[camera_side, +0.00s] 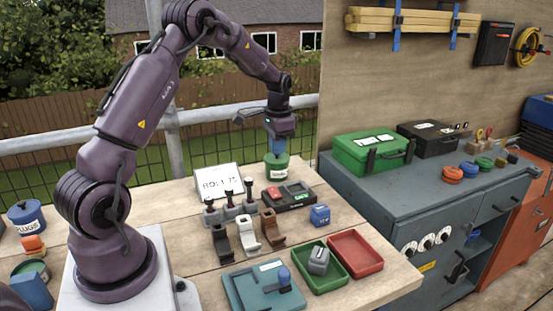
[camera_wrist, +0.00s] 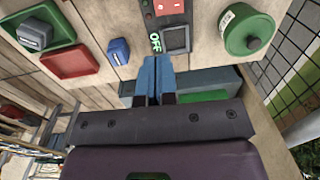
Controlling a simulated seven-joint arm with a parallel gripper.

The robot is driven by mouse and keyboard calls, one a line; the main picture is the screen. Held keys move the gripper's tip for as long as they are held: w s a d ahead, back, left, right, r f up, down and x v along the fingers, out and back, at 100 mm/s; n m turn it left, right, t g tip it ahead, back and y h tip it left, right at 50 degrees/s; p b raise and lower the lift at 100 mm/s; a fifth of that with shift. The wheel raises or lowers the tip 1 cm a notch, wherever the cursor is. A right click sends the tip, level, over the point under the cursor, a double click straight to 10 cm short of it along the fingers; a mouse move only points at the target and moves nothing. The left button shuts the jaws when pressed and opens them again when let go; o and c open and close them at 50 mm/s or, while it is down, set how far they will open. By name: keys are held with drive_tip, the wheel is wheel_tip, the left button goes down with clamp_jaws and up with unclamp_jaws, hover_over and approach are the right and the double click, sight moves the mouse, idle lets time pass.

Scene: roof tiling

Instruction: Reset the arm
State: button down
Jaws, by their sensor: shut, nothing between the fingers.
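My gripper (camera_side: 277,148) hangs at the end of my raised arm above the back of the wooden workbench, fingers pointing down. In the side view its blue fingers overlap the green round tin (camera_side: 276,170); I cannot tell the exact gap there. In the wrist view the fingers (camera_wrist: 157,68) are closed together and empty, and the green tin (camera_wrist: 246,31) lies apart, to their right. Ahead of the fingertips is the switch box (camera_wrist: 174,35) with the word OFF, which is black with a red part in the side view (camera_side: 288,194).
A blue block (camera_side: 320,215), a green tray (camera_side: 324,280) holding a grey block (camera_side: 319,261), an empty red tray (camera_side: 356,252) and a teal plate (camera_side: 262,287) occupy the bench front. Upright clamps (camera_side: 229,206) and a white sign (camera_side: 217,181) stand left of the switch box. A metal rail runs behind.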

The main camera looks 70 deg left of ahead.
drive_tip(key=shift+r, duration=0.25)
drive_tip(key=s+d+r+t, duration=0.2)
drive_tip(key=s+d+r, duration=0.3)
drive_tip(key=d, duration=0.4)
drive_tip(key=s+d+r+t, duration=0.1)
drive_tip(key=s+d+r, duration=0.5)
drive_tip(key=s+d, duration=0.2)
drive_tip(key=s+d+r+t, duration=0.2)
drive_tip(key=s+d+r, duration=0.3)
drive_tip(key=d, duration=0.5)
drive_tip(key=shift+s+r+t, duration=0.3)
drive_tip(key=shift+s+r, duration=0.05)
drive_tip(key=shift+s, duration=0.5)
